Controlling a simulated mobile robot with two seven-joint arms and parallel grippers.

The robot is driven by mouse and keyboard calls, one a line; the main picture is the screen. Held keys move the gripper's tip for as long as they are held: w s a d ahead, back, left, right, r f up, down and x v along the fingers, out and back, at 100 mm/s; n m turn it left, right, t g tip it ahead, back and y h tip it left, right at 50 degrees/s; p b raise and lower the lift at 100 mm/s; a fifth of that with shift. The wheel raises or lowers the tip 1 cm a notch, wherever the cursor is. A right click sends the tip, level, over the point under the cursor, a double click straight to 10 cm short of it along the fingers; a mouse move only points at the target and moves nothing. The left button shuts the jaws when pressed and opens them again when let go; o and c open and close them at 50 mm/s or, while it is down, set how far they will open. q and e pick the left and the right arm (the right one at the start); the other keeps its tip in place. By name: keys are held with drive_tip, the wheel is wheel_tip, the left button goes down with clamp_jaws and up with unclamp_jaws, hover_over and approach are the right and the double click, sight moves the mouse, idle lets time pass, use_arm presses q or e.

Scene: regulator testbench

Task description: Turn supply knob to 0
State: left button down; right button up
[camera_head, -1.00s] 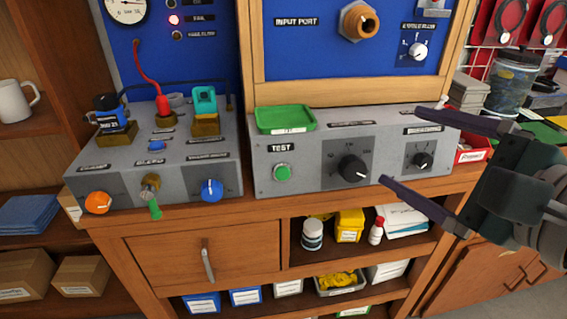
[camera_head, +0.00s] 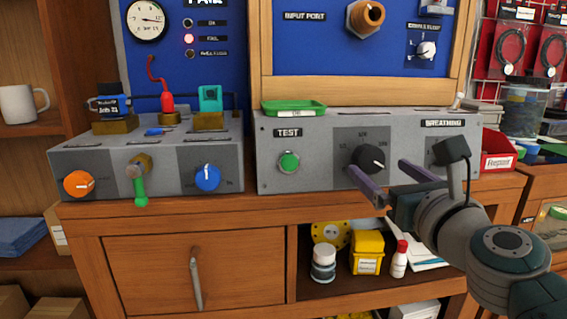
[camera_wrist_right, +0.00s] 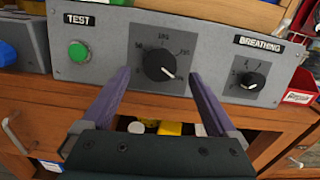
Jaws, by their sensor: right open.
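A large black knob (camera_head: 367,159) sits on the front of the right grey box, and its white pointer mark aims to the lower right. It also shows in the right wrist view (camera_wrist_right: 159,65). Its label is not readable, so I cannot confirm it is the supply knob. My right gripper (camera_head: 377,168) is open, with its two purple fingers pointing at this knob. In the wrist view the fingertips (camera_wrist_right: 160,76) lie to the left and right of the knob's lower part; contact cannot be told. My left gripper is not in view.
A green TEST button (camera_head: 289,162) lies left of the knob, and a smaller BREATHING knob (camera_wrist_right: 253,81) lies right. The wooden bench edge (camera_head: 270,210) runs below.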

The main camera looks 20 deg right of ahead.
sight(373, 163)
drive_tip(key=shift+b+x, duration=0.4)
drive_tip(key=shift+x, duration=1.75)
drive_tip(key=shift+c, duration=0.3)
drive_tip(key=c, duration=1.3)
